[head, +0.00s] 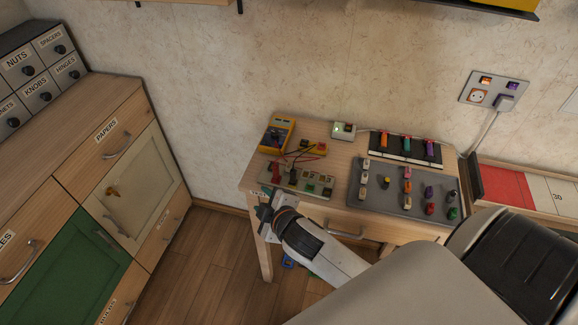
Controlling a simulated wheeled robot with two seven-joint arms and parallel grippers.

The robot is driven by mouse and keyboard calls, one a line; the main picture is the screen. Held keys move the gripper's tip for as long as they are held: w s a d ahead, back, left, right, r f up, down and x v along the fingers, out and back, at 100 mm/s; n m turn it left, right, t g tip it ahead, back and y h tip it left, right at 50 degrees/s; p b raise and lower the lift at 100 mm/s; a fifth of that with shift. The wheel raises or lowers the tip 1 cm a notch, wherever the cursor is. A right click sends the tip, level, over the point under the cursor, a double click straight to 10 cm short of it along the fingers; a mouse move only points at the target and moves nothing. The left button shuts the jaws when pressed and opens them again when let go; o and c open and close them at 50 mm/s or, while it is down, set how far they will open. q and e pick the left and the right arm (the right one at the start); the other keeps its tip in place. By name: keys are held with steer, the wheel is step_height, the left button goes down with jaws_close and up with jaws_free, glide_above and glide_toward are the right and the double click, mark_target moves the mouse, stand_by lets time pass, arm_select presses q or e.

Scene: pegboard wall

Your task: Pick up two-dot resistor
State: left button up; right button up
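A grey mat (386,199) on the wooden table holds several small parts in rows: pale ones at left, orange and pale ones in the middle, purple, red and green ones at right. The dots are too small to read, so I cannot tell which part is the two-dot resistor. My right gripper (263,208) is at the table's front left corner, left of the mat and apart from its parts. Its fingers are too small to show whether they are open or shut. My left gripper is not in view.
A pale board (297,179) with several parts and a yellow multimeter (279,134) with leads lie at the table's left. A black-and-white rack (405,147) with coloured parts stands behind the mat. A drawer cabinet (140,165) is at left, with open floor between.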

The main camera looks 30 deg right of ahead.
steer(key=w+a+r+n+t+y, duration=0.35)
steer(key=r+n, duration=0.35)
steer(key=r, duration=0.3)
steer(key=w+a+r+n+t+y, duration=0.2)
steer(key=a+r+n+t+y, duration=0.3)
steer(key=r, duration=0.5)
steer(key=a+r+n+g+y, duration=0.4)
steer(key=n+y, duration=0.2)
steer(key=n, duration=0.6)
steer(key=n+g+h, duration=1.4)
steer(key=n+g, duration=0.3)
steer(key=n, duration=1.1)
glide_above(289, 163)
step_height(289, 163, down, 11)
steer(key=f, duration=0.2)
steer(key=f+p, duration=0.1)
steer(key=f, duration=0.2)
steer(key=shift+s+d+f+p, duration=0.15)
steer(key=shift+s+f+p, duration=0.15)
steer(key=shift+p, duration=0.05)
steer(key=f, duration=0.2)
steer(key=f+p, duration=0.2)
steer(key=f, duration=0.1)
steer(key=shift+w+f, duration=0.25)
steer(key=shift+f, duration=0.4)
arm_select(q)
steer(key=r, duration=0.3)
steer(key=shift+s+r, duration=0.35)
